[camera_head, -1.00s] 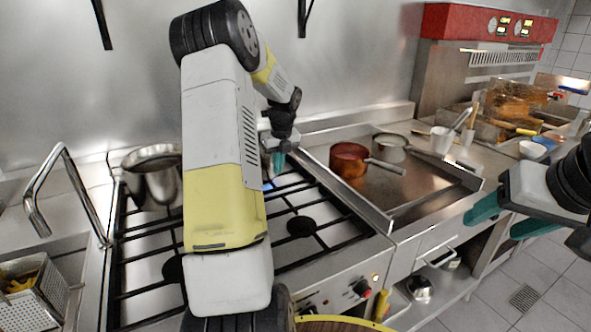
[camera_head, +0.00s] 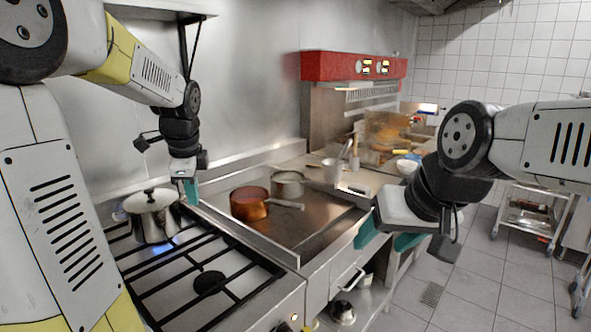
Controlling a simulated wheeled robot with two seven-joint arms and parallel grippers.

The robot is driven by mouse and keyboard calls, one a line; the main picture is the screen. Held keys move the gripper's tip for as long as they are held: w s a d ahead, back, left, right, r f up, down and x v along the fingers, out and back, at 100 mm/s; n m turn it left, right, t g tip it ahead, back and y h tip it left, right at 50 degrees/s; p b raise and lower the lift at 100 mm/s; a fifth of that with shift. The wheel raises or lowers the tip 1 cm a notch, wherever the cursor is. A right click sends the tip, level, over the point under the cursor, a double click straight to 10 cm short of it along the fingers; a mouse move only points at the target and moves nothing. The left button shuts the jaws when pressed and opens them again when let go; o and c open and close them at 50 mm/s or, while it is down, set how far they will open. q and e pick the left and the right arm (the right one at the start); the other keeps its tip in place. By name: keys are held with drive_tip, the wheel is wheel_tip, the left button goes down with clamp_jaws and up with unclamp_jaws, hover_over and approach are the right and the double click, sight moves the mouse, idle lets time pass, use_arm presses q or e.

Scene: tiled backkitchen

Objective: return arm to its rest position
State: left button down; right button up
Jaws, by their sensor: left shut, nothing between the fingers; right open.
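My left arm comes in from the left. Its gripper (camera_head: 190,190) points down at the back of the stove, just right of a lidded steel pot (camera_head: 152,215), with its teal fingers shut and empty. The pot stands on a burner with a blue flame under it. My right arm comes in from the right. Its gripper (camera_head: 388,240) is open and empty in front of the counter's front edge, with its teal fingers apart.
A copper pan (camera_head: 249,204) and a steel pan (camera_head: 288,184) stand on the flat griddle (camera_head: 300,225). A red-topped fryer unit (camera_head: 345,66) stands behind. A white bowl (camera_head: 407,166) is on the far counter. A metal trolley (camera_head: 530,215) stands at right. Tiled floor is free in front.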

use_arm(q)
drive_tip(key=s+d+n+t+h, duration=0.1)
drive_tip(key=s+d+n, duration=0.4)
drive_tip(key=s+n, duration=0.2)
drive_tip(key=s+d+r+n+t+h, duration=0.1)
drive_tip(key=s+d+n, duration=0.5)
drive_tip(key=s, duration=0.6)
drive_tip(key=shift+n+t+h, duration=0.3)
drive_tip(key=shift+n+h, duration=0.4)
drive_tip(key=shift+n, duration=0.4)
drive_tip(key=shift+s, duration=0.1)
